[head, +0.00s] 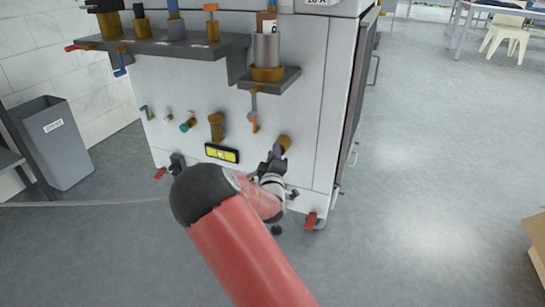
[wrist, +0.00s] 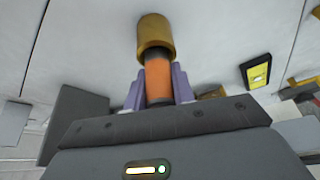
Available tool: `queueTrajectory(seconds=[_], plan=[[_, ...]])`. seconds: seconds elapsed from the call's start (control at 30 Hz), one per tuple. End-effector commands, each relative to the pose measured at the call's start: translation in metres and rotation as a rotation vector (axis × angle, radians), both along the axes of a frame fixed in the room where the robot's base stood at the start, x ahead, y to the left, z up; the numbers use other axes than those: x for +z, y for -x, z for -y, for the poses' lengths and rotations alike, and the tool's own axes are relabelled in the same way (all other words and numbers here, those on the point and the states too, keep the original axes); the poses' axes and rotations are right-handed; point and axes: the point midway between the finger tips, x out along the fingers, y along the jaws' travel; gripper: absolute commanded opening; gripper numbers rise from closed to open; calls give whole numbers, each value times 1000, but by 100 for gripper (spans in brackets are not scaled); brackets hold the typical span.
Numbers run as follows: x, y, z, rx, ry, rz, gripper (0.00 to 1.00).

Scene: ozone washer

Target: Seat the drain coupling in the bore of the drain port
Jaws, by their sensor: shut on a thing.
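The drain coupling appears to be the orange cylinder (wrist: 158,80) in the wrist view. My gripper (wrist: 157,88) is shut on it, with a purple finger on each side. Its far end meets the brass-coloured drain port (wrist: 155,37), in line with it. I cannot tell how deep it sits in the bore, or whether it is only against the mouth. In the head view my gripper (head: 276,156) is at the brass port (head: 284,142), low on the right of the washer's front panel. The coupling is mostly hidden there.
A yellow-and-black gauge (head: 222,153) and a brass fitting (head: 217,127) are on the panel left of my gripper. A small shelf (head: 264,80) and a longer grey shelf (head: 165,43) with fittings jut out above. A grey bin (head: 55,140) stands left.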

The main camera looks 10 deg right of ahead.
Motion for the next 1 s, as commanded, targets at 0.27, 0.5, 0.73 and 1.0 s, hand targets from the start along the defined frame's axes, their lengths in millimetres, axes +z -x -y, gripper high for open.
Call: queueTrajectory(seconds=[0.27, 0.5, 0.73, 1.0], plan=[[0, 0, 0, 0, 0, 0, 50], [-1, 2, -1, 0, 0, -1, 50], [-6, 31, -9, 1, 0, -4, 50], [-13, 68, -20, 2, 1, -2, 50]])
